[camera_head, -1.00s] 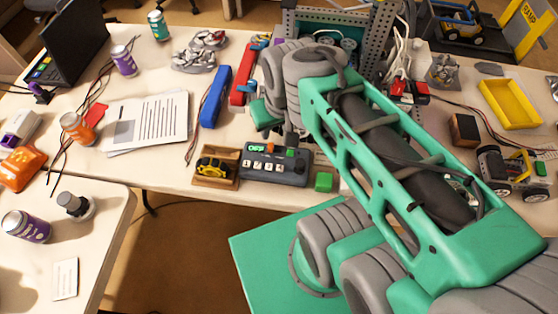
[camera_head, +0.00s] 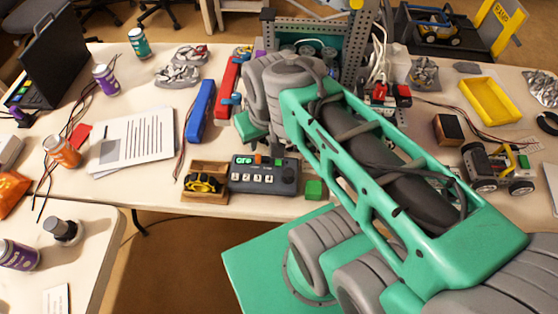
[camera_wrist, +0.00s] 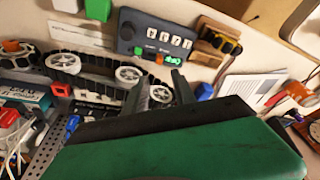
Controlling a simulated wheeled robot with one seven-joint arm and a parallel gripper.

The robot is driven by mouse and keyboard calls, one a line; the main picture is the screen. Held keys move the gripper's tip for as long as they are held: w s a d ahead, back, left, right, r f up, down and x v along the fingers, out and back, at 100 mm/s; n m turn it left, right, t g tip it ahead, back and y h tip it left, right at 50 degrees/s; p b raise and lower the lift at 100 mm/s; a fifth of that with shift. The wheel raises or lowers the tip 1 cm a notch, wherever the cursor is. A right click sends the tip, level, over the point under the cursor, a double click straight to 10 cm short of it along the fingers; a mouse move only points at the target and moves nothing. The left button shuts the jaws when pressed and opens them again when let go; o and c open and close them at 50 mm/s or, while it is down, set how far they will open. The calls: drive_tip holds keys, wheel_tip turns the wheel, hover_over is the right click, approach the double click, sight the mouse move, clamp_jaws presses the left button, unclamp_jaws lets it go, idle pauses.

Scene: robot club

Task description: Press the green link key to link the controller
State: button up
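The controller (camera_head: 290,176), a dark grey box, lies near the table's front edge. It also shows at the top of the wrist view (camera_wrist: 128,32). Its display (camera_head: 244,160) reads OFF in green. An orange key (camera_head: 262,160) and a green key (camera_head: 279,161) sit beside the display; the green key also shows in the wrist view (camera_wrist: 137,51). My gripper (camera_wrist: 160,78) points toward the controller in the wrist view. Its two fingers are apart with nothing between them. The head view mostly hides the fingers behind my wrist.
A loose green block (camera_head: 315,189) stands right of the controller, and a wooden tray (camera_head: 196,196) with a small yellow-black part stands left. A blue bar (camera_head: 200,111) and a printed sheet (camera_head: 135,139) lie further left. A tracked vehicle (camera_wrist: 95,80) and metal frame (camera_wrist: 45,140) are close to my gripper.

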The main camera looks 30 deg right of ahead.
clamp_jaws()
idle(1.4)
